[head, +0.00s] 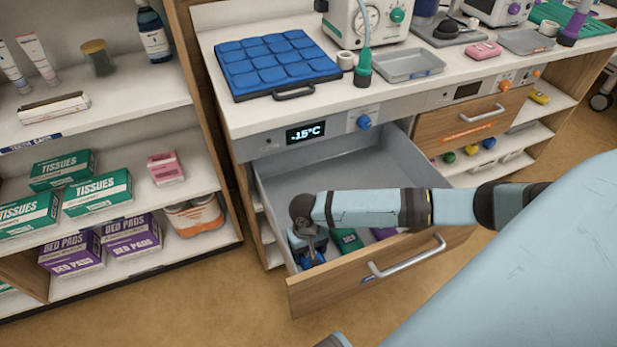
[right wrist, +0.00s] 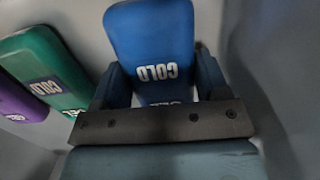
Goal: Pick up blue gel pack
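The blue gel pack (right wrist: 150,42), marked COLD, lies in the open drawer. In the right wrist view it is directly in front of my right gripper (right wrist: 162,78), whose fingers are spread wide, one near each side of it. The left finger partly covers the pack's edge, and no firm grip shows. In the head view my right gripper (head: 307,252) is down inside the drawer's front left corner, mostly hiding the blue pack (head: 313,259).
A green pack (right wrist: 52,72) and a purple pack (right wrist: 14,98) lie left of the blue one in the right wrist view. The drawer (head: 290,178) has close walls and a wooden front with a handle (head: 405,262). The counter above holds a blue padded tray (head: 275,62).

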